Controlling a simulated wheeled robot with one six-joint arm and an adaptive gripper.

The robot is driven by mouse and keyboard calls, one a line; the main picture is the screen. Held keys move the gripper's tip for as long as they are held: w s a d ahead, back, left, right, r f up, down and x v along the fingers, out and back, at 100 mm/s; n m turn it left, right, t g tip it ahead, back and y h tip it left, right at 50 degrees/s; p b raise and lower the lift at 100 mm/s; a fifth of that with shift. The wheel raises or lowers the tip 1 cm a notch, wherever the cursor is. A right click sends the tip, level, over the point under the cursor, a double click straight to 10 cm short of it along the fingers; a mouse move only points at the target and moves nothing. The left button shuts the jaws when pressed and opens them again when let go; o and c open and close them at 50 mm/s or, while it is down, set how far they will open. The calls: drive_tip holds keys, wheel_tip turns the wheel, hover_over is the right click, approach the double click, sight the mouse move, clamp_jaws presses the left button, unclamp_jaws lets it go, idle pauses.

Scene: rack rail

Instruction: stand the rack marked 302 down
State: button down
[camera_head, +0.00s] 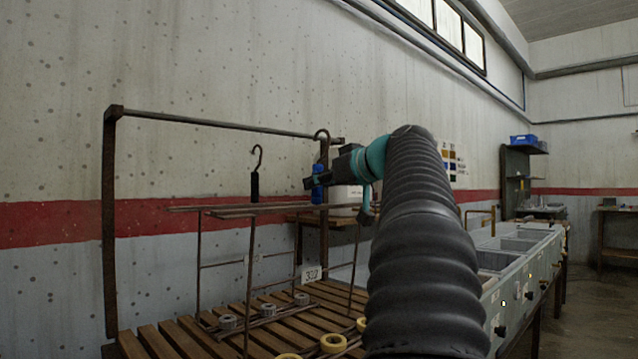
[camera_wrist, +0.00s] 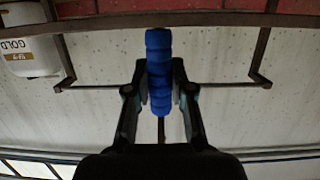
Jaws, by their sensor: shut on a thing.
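My gripper (camera_head: 312,183) is shut on a blue handle (camera_wrist: 158,60), which also shows in the head view (camera_head: 318,170). A dark hook (camera_head: 321,133) tops this handle at the right end of the rail (camera_head: 215,124); I cannot tell whether it bears on the rail. A white tag marked 302 (camera_head: 311,273) shows below, among thin rack rods. My arm hides part of that rack, and I cannot tell whether its feet touch the bench. A second hook with a black handle (camera_head: 255,184) stands to the left, clear of the rail.
The slatted wooden bench (camera_head: 160,343) lies below, with grey rings (camera_head: 228,322) and yellow rings (camera_head: 333,343) on low rods. A rusty post (camera_head: 109,230) holds the rail's left end. A white GOLD container (camera_wrist: 30,48) is behind. Grey tanks (camera_head: 515,255) stand right.

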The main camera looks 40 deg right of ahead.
drive_tip(key=shift+f, duration=0.2)
drive_tip(key=c, duration=0.9)
unclamp_jaws()
drive_tip(key=shift+f, duration=0.1)
drive_tip(key=o, duration=0.9)
drive_tip(key=shift+b, duration=0.3)
drive_tip(key=f+b+v, duration=0.2)
drive_tip(key=b+v, duration=0.1)
drive_tip(key=v, duration=0.8)
drive_tip(key=shift+s+f, duration=0.2)
drive_tip(key=shift+s, duration=0.35)
idle(0.5)
drive_tip(key=shift+f, duration=0.1)
idle(0.4)
